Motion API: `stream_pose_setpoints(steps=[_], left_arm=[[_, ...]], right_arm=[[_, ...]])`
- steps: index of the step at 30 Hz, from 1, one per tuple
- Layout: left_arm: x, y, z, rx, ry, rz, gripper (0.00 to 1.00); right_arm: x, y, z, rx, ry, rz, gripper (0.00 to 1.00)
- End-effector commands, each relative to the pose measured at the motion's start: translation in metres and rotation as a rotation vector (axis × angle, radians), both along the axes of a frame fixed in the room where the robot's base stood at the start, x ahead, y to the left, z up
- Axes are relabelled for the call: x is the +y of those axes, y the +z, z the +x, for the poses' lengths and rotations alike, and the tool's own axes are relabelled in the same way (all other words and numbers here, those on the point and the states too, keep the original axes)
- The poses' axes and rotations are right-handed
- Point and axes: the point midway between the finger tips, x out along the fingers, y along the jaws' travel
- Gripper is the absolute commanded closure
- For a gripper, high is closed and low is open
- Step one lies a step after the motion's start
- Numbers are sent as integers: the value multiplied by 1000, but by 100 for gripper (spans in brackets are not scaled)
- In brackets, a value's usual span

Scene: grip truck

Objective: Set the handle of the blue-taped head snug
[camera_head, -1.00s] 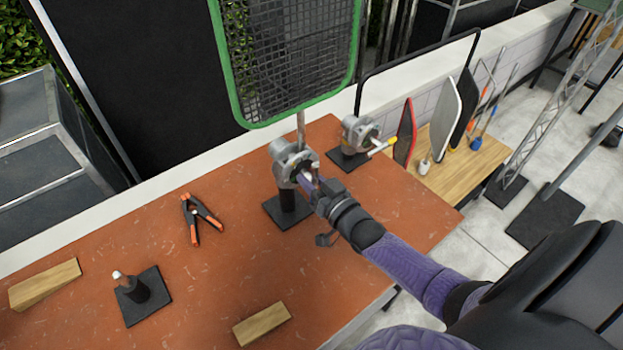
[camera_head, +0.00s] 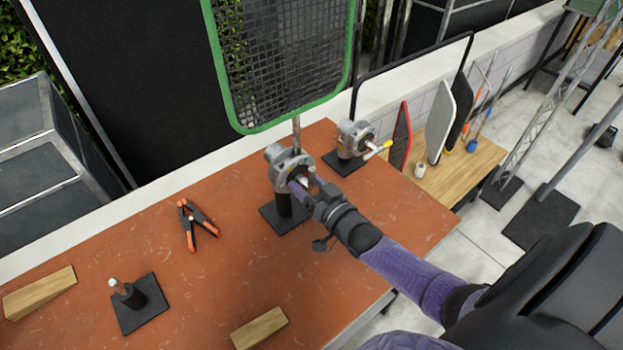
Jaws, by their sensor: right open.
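A grey grip head (camera_head: 283,160) stands on a black post and square base at the middle of the table, with the rod of a green-framed mesh screen (camera_head: 280,70) rising from it. My right gripper (camera_head: 308,184) is open at the right-hand face of this head, around or beside its handle; my fingers hide most of that handle. I cannot make out blue tape on either head. My left gripper is out of view.
On the red-brown table (camera_head: 210,290) lie a black-and-orange clamp (camera_head: 193,222), a wooden wedge (camera_head: 40,292) and a wooden block (camera_head: 259,328). A short post on a black base (camera_head: 140,303) stands front left. Flat panels (camera_head: 440,120) stand on a side table at right.

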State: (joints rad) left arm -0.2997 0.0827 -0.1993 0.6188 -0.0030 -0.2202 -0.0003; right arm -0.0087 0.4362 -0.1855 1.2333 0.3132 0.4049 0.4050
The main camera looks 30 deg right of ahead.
Motion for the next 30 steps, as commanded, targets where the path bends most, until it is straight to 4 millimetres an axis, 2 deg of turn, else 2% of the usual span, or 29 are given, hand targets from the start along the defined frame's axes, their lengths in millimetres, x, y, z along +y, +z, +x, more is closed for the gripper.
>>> stream_pose_setpoints(steps=[4, 12, 14, 18, 30], left_arm=[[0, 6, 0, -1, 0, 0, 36], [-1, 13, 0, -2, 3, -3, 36], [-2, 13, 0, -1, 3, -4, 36], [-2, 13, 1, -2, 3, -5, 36], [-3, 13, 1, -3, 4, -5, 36]], right_arm=[[-2, 1, -22, 3, 0, 0, 33], [-6, 0, -84, 4, 0, 1, 33], [-7, 0, -91, 3, 0, 1, 33], [-8, 0, -98, 1, -1, 0, 33], [-8, 0, -98, 1, -1, 0, 33]])
